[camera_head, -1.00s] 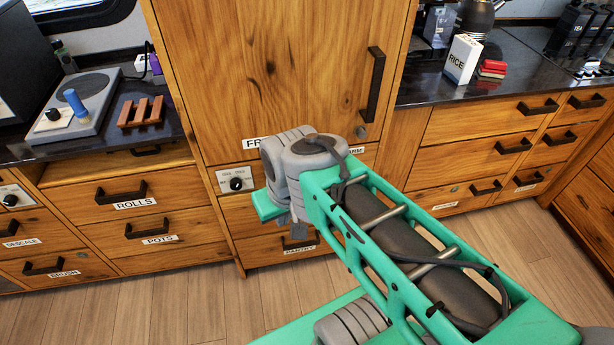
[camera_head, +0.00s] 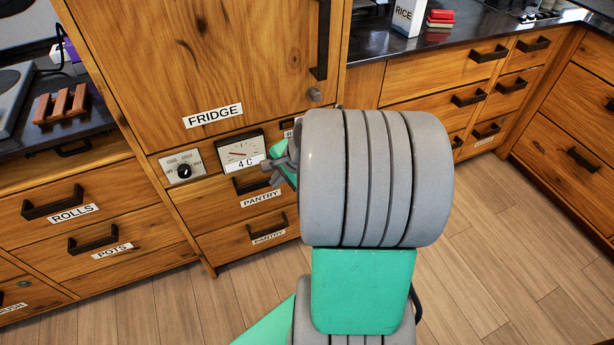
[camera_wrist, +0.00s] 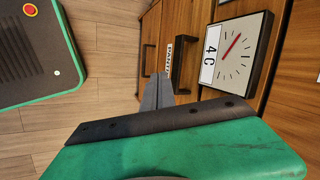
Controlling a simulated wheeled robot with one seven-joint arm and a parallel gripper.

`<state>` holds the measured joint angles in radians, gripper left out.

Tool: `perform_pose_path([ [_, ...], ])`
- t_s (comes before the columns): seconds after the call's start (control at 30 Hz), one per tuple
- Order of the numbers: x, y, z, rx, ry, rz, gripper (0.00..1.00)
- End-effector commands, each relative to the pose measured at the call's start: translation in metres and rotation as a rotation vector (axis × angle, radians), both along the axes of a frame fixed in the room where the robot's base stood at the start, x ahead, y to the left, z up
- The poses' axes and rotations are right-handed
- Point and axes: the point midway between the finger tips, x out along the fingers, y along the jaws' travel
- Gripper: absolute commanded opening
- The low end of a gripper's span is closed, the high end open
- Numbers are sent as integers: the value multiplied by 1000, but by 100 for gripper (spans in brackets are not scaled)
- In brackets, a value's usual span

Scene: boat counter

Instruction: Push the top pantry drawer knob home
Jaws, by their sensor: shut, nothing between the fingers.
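The top pantry drawer (camera_head: 220,202) is under the fridge, with a dark bar handle (camera_head: 250,184) and a PANTRY label (camera_head: 261,197). Its right part is hidden behind my arm, and I see no knob on it. My gripper (camera_head: 266,168) is shut and empty, in front of the drawer front by the lower right of the 4 C gauge. In the wrist view the shut fingertips (camera_wrist: 160,76) overlap the area beside the handle (camera_wrist: 185,62) and the PANTRY label (camera_wrist: 168,56). I cannot tell whether they touch anything.
The 4 C gauge (camera_head: 240,152) and a dial (camera_head: 184,171) sit above the drawer. A round grey knob (camera_head: 315,94) is on the fridge door. A lower pantry drawer has its own handle (camera_head: 257,228). The wooden floor (camera_head: 480,270) is clear at right.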

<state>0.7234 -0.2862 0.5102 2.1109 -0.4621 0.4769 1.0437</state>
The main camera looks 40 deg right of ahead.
Motion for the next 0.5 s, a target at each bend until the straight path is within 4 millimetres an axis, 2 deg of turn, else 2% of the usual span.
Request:
perform_pose_path([
  [0.03, -3, -28, -43, 100, -16, -182, 0],
  [0.1, -6, -62, -74, 254, -57, -439, 0],
  [0.2, -17, -104, -108, 455, -120, -747, 0],
  [0.33, -29, -137, -129, 632, -185, -990, 0],
  [0.5, -34, -147, -131, 697, -209, -1070, 0],
])
